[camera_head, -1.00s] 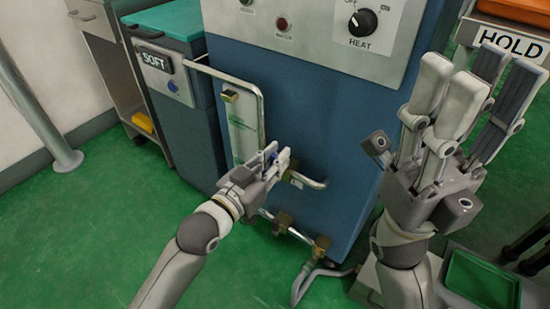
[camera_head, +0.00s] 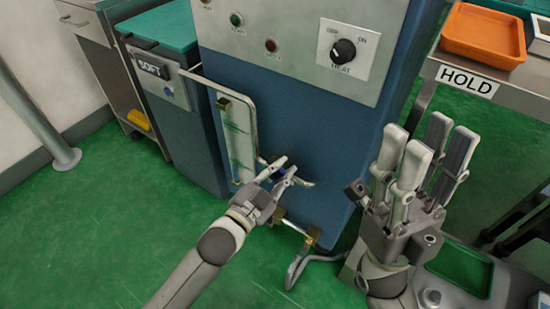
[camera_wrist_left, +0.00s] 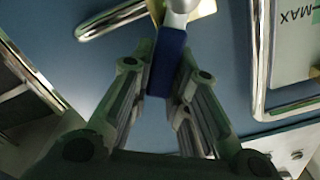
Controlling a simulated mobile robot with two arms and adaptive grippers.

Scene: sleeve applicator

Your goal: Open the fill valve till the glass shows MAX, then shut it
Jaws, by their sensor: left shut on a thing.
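The blue valve handle (camera_wrist_left: 167,62) sits between the fingers of my left gripper (camera_wrist_left: 165,85), which is shut on it. In the head view my left gripper (camera_head: 285,172) is at the blue machine's front, just right of the sight glass (camera_head: 237,138); its fingers mostly hide the handle. The glass stands upright in a chrome guard. A "MAX" mark (camera_wrist_left: 297,17) shows on its plate in the left wrist view; I cannot tell the liquid level. My right gripper (camera_head: 428,145) is open and empty, fingers up, right of the machine.
The machine's panel (camera_head: 300,35) with a HEAT knob (camera_head: 343,50) is above. Brass fittings and a grey hose (camera_head: 300,262) are below. A SOFT cabinet (camera_head: 180,125) stands left. A HOLD table (camera_head: 440,72) with an orange tray (camera_head: 484,36) is right.

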